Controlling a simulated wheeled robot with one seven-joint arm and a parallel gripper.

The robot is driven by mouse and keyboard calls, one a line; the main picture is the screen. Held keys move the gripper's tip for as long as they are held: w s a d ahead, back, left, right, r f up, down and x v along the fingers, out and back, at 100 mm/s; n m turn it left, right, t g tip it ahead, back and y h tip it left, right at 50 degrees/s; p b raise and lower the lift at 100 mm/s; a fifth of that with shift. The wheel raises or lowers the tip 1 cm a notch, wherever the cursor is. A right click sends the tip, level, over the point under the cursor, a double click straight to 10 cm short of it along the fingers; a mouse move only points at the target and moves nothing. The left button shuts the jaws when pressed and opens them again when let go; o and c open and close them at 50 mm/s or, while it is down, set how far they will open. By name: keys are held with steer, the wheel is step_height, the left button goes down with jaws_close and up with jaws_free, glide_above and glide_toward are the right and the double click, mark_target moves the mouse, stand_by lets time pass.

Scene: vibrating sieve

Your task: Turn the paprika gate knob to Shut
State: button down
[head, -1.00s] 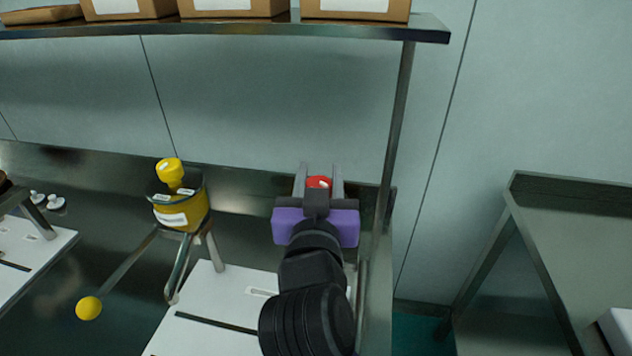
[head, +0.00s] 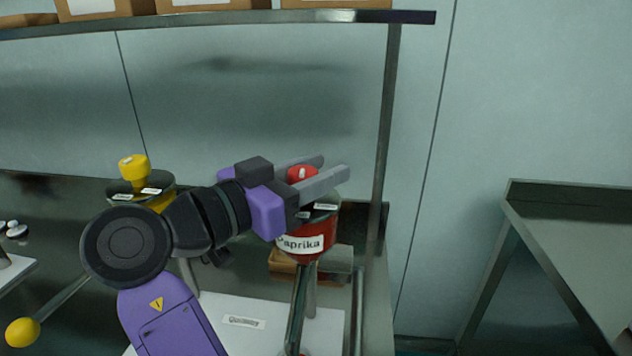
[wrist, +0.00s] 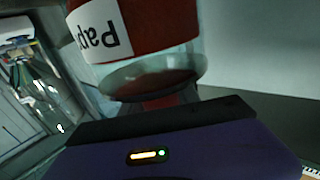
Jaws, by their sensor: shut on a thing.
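The red paprika gate knob (head: 302,174) sits on top of the red paprika hopper (head: 322,232), which carries a white Paprika label. My gripper (head: 334,168) points to the right across the hopper's top. Its two grey fingers are shut on the knob, one on each side, with their tips past it. Small white tags (head: 326,207) show on the hopper's dark lid, but their words are too small to read. The wrist view shows the hopper (wrist: 160,25) upside down with part of its label and its clear rim; the knob is hidden there.
A yellow hopper (head: 160,201) with a yellow knob (head: 133,168) stands to the left, partly behind my arm. A shelf (head: 230,18) with boxes runs above, and its post (head: 387,120) stands close right of the paprika hopper. A metal table (head: 570,208) is at the far right.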

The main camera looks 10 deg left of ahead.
mark_target(290, 183)
steer(key=shift+s+d+f+m+g+h+b, duration=0.15)
steer(key=shift+m+g+h+b, duration=0.15)
steer(key=shift+m+g+h, duration=0.25)
steer(key=c, duration=0.9)
jaws_free()
steer(key=shift+s+a, duration=0.2)
steer(key=shift+a, duration=0.15)
steer(key=shift+v, duration=3.45)
